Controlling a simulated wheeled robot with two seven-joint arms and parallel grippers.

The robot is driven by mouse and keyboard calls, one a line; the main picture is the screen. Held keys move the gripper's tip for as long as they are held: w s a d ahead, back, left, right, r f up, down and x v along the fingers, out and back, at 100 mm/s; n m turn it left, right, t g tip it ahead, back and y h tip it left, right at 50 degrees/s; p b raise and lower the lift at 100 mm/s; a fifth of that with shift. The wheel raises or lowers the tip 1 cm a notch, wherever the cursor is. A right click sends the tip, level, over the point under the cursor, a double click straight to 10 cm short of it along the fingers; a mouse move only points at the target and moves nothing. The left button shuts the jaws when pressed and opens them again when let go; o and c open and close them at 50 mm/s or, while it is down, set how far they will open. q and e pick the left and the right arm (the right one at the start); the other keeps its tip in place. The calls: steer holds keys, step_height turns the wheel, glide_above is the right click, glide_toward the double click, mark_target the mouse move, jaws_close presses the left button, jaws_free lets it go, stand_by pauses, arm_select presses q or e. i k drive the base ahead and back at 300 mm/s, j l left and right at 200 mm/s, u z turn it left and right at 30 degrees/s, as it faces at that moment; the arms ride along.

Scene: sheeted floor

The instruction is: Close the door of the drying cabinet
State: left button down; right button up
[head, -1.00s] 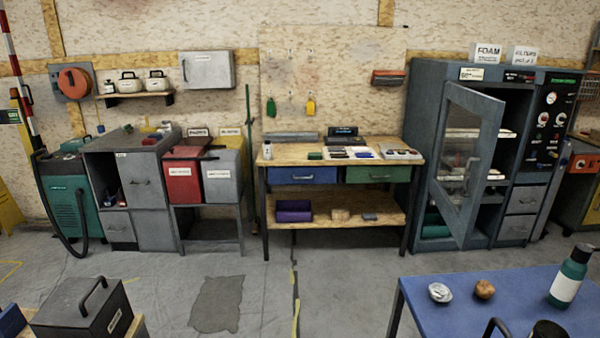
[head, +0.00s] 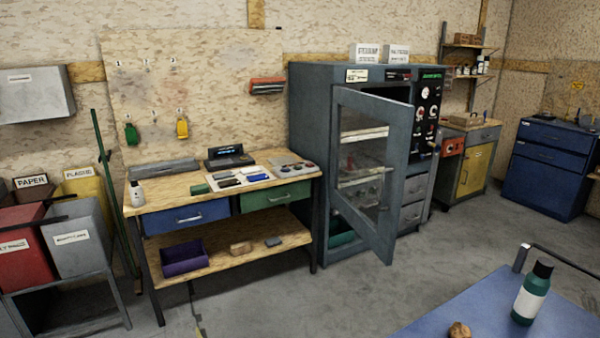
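The drying cabinet (head: 311,140) is a tall grey-blue unit against the back wall, right of the workbench. Its framed glass door (head: 398,190) stands open, swung out toward me and to the right. Through the glass and the opening I see shelves with items on them, and a green container (head: 343,233) low inside. A control panel (head: 428,105) with dials is on the cabinet's right part, above grey drawers. Part of the interior is hidden behind the door. Neither of my grippers is in view.
A wooden workbench (head: 220,262) with blue and green drawers stands left of the cabinet. A blue table (head: 470,315) with a green bottle (head: 531,293) is in the right foreground. The grey floor (head: 330,300) before the cabinet is clear.

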mark_target(381, 239)
steer(key=i+j+z, duration=0.85)
steer(key=i+j, duration=0.55)
steer(key=i+j+z, duration=0.2)
steer(key=i+j, duration=0.45)
steer(key=j, duration=0.2)
steer(key=i+j, duration=0.2)
steer(key=i+l+z, duration=0.05)
steer(key=i, duration=0.05)
